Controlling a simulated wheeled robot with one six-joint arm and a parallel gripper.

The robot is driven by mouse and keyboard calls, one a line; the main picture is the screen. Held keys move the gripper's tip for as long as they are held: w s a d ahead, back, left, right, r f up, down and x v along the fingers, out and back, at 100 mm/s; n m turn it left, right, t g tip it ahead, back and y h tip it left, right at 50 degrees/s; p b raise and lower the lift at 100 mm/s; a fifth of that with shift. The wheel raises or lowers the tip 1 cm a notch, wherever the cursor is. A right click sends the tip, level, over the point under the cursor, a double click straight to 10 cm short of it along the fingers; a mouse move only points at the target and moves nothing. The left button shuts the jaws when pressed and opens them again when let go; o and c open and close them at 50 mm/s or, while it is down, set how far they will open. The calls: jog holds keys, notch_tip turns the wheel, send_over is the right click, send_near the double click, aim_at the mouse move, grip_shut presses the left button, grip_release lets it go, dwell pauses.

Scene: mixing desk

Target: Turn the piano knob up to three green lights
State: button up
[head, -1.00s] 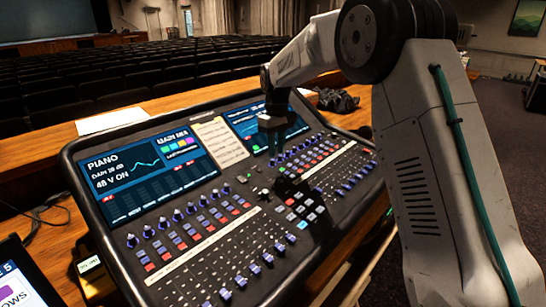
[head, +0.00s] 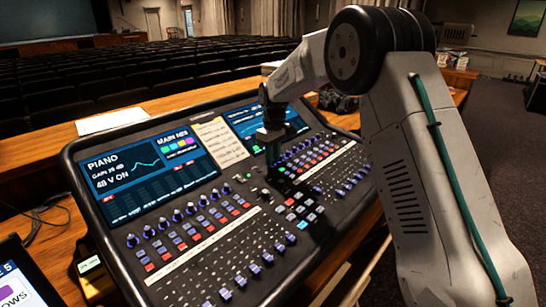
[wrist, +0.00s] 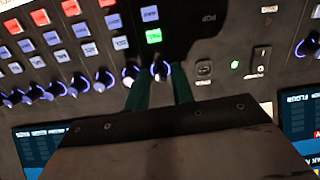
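The mixing desk's left screen (head: 145,175) reads PIANO, a gain line in dB and 48 V ON. My gripper (head: 272,168) is low over the desk, at the left end of the right bank of knobs. In the wrist view my gripper (wrist: 159,88) has two teal fingers spread apart, pointing at a dark knob (wrist: 160,70) with a blue-white glow. The fingers are to either side of this knob, with a gap showing; I cannot tell whether they touch it. A green-lit button (wrist: 153,36) is just beyond it. Which knob is the piano's is not legible.
A neighbouring knob (wrist: 130,75) is close beside one finger. A small green light (wrist: 234,65) and a switch (wrist: 262,58) are to the right. The right screen (head: 262,122) is behind my gripper. Faders (head: 225,262) fill the front; paper (head: 112,121) lies behind the desk.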

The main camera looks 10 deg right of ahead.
grip_shut()
jog(key=shift+m, duration=0.3)
jog(key=shift+m, duration=2.6)
jog(key=shift+y, duration=0.3)
grip_release()
